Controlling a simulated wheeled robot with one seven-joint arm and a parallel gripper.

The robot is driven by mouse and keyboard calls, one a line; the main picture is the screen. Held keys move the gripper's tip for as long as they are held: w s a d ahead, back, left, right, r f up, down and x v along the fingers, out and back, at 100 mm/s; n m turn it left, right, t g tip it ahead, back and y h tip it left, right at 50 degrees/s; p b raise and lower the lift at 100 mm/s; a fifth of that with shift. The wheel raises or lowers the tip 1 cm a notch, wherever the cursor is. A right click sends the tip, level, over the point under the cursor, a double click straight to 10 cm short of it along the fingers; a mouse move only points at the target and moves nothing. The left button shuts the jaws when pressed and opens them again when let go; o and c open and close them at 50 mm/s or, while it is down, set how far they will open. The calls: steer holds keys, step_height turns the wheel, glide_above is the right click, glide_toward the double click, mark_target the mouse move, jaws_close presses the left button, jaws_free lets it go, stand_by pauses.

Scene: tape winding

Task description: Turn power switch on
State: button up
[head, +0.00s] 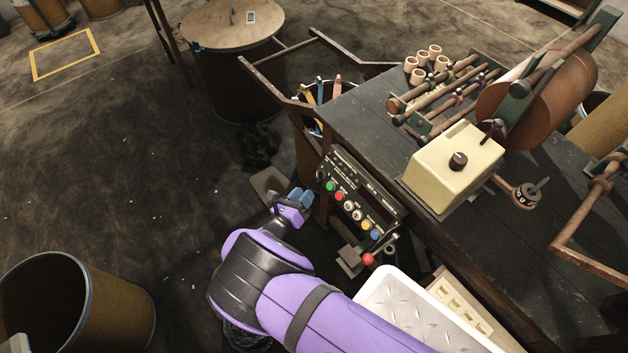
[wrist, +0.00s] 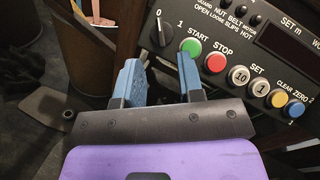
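A black rotary knob (wrist: 162,32) sits at the left end of the dark control panel (wrist: 230,35) in the wrist view. Its white mark points up to the 0; a 1 is printed to its right. The panel also shows in the head view (head: 378,198), where I cannot make out the knob clearly. My gripper (wrist: 161,66) is open and empty, with its blue fingers spread below the knob in the picture. The knob appears above the gap between the fingertips, apart from them. In the head view my gripper (head: 301,198) is left of the panel.
A green START button (wrist: 191,47) and red STOP button (wrist: 215,62) are right of the knob, close to the right finger. A red-knobbed lever (head: 368,259) is below the panel. The workbench (head: 345,108) stands behind; the floor at left has free room.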

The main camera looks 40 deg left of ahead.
mark_target(320, 177)
steer(key=w, duration=0.6)
steer(key=shift+a, duration=0.4)
steer(key=shift+w, duration=0.1)
jaws_close()
